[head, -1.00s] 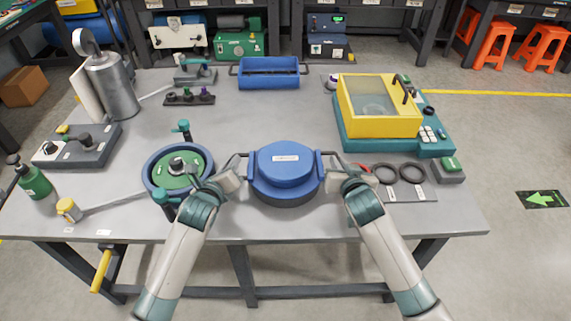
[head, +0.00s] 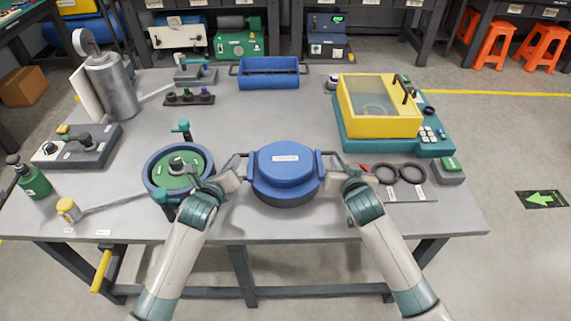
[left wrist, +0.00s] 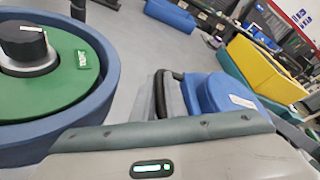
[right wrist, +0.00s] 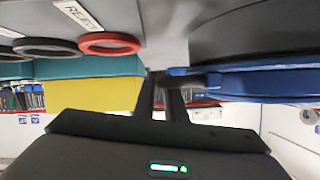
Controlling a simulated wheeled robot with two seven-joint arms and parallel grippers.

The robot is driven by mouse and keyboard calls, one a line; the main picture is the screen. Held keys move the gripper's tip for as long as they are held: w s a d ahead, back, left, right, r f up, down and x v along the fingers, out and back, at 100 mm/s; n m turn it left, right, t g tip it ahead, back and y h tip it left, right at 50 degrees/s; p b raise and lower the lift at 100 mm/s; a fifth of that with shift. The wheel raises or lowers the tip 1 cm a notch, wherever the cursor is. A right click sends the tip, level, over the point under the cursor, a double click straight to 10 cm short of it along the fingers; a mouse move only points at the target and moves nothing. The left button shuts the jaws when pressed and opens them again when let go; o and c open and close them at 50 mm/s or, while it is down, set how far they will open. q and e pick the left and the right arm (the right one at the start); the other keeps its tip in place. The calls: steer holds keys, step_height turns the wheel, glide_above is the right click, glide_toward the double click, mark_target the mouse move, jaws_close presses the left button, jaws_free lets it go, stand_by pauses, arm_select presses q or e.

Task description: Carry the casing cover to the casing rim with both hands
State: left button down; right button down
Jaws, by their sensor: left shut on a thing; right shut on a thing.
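The casing cover (head: 285,160) is a blue round lid with a raised middle, a white label and a handle on each side. A dark round casing (head: 286,199) shows directly beneath it, also in the right wrist view (right wrist: 240,32). I cannot tell whether cover and casing touch; the casing rim is hidden under the cover. My left gripper (head: 240,172) is shut on the cover's left handle, and my right gripper (head: 334,172) is shut on its right handle. The cover looks level. It also shows in the left wrist view (left wrist: 212,92).
A blue round fixture with a green disc (head: 178,172) stands close left of my left gripper. Dark rings (head: 399,173) lie on a plate to the right. A yellow box on a teal base (head: 380,105) stands behind right. The bench middle behind the cover is clear.

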arm_select(q)
steer(key=shift+a+r, duration=0.1)
steer(key=shift+a, duration=0.05)
arm_select(e)
steer(key=shift+r, duration=0.2)
